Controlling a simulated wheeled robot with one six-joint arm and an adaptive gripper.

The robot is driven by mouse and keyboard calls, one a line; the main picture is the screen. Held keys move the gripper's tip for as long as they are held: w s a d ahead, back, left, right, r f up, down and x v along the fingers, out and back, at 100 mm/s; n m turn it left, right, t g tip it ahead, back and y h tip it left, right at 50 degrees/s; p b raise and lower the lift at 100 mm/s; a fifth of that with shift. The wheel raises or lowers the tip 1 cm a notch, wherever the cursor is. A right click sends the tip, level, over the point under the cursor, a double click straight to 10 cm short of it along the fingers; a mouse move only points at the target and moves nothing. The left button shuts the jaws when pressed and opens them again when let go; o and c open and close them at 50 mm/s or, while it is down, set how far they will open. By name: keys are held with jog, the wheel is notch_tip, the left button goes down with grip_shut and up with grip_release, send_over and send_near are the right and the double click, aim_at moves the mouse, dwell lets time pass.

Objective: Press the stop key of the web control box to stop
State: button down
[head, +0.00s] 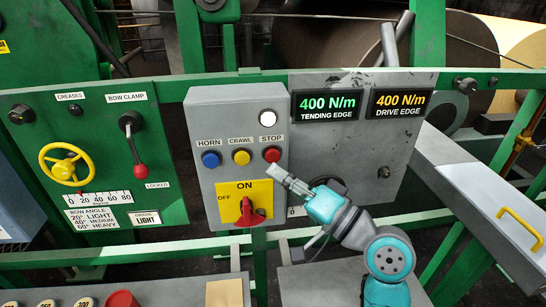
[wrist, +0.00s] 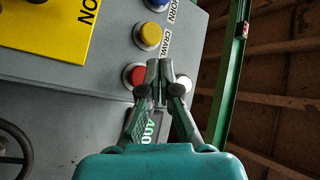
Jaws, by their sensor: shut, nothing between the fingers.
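The grey web control box (head: 198,120) stands upright with three keys in a row. The red stop key (head: 272,155) is at the right, under its STOP label; it also shows in the wrist view (wrist: 135,75). The yellow crawl key (head: 241,157) and blue horn key (head: 210,159) are to its left. My gripper (head: 271,168) is shut and empty, its tips just below the stop key in the head view. In the wrist view the fingertips (wrist: 160,66) appear right beside the stop key. I cannot tell whether they touch the box.
A white lamp (head: 267,118) is above the stop key. A red rotary switch (head: 245,212) on a yellow ON/OFF plate sits below the keys. Two displays (head: 328,104) read 400 N/m. A green panel with a yellow handwheel (head: 66,164) is left; a green rail crosses below.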

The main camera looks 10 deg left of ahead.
jog(key=shift+s+d, duration=0.25)
jog(key=shift+s, duration=0.6)
jog(key=shift+s+d, duration=0.25)
jog(key=shift+s, duration=0.55)
jog(key=s+d+f+m+t+h, duration=0.1)
jog(key=d+f+m+t+h, duration=0.2)
jog(key=f, duration=0.6)
jog(key=s+d+f+m+t+h, duration=0.1)
jog(key=d+f+m+t+h, duration=0.1)
jog(key=d+f+h, duration=0.45)
jog(key=s+d+f+m+h, duration=0.1)
jog(key=s+d+f+h, duration=0.15)
jog(key=s+f, duration=0.3)
jog(key=s+d+f+h, duration=0.1)
jog(key=s+d+f, duration=0.25)
jog(key=f, duration=0.35)
jog(key=s+d+f+n+h, duration=0.1)
jog(key=s+d+n+h, duration=0.1)
jog(key=s, duration=1.1)
jog(key=s+d+f+n+h, duration=0.1)
jog(key=s+d, duration=0.4)
jog(key=s, duration=0.9)
jog(key=n+h, duration=0.1)
jog(key=n, duration=0.1)
jog(key=shift+n+g+h, duration=0.3)
jog(key=shift+h, duration=0.1)
